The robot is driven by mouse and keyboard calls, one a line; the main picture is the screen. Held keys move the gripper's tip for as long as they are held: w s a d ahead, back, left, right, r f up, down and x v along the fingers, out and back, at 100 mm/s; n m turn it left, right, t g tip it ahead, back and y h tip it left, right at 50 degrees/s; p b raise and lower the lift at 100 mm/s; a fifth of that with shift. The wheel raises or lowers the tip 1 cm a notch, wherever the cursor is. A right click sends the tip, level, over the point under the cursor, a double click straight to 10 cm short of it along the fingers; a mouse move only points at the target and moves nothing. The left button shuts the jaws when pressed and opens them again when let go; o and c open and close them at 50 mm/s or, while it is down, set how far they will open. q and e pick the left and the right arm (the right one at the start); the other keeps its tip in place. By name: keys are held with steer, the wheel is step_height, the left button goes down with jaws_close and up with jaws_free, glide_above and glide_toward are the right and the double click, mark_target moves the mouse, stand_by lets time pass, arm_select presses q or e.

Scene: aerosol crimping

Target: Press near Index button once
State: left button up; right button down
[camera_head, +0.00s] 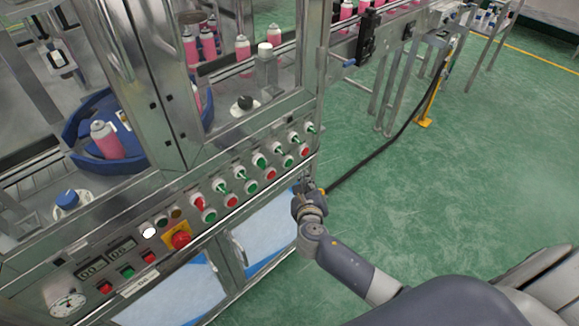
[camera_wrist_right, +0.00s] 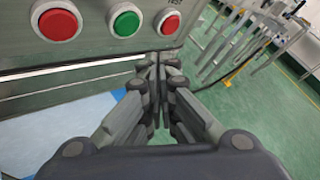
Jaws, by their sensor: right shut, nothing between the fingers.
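The machine's front panel carries a lower row of round red and green push buttons, with green-handled selector switches above. The labels are too small to read, so I cannot tell which button is the near Index one. At the row's right end are a red button (camera_head: 270,173), a green button (camera_head: 288,160) and another red button (camera_head: 304,150). In the right wrist view a red (camera_wrist_right: 58,24), a green (camera_wrist_right: 126,20) and a red button (camera_wrist_right: 169,22) show at the top. My right gripper (camera_wrist_right: 160,64) is shut and empty, just below the right-hand red button in that view.
A red emergency stop (camera_head: 180,239) on a yellow plate sits further left on the panel. Pink cans stand inside the machine, one (camera_head: 107,140) on the blue turntable. A cabinet door handle (camera_head: 238,248) is below the panel. Green floor is open to the right.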

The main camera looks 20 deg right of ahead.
mark_target(289, 163)
steer(key=shift+w+a, duration=0.3)
steer(key=shift+w, duration=0.5)
steer(key=shift+w+a, duration=0.3)
steer(key=shift+w, duration=0.45)
steer(key=shift+w+a, duration=0.15)
steer(key=shift+w, duration=0.25)
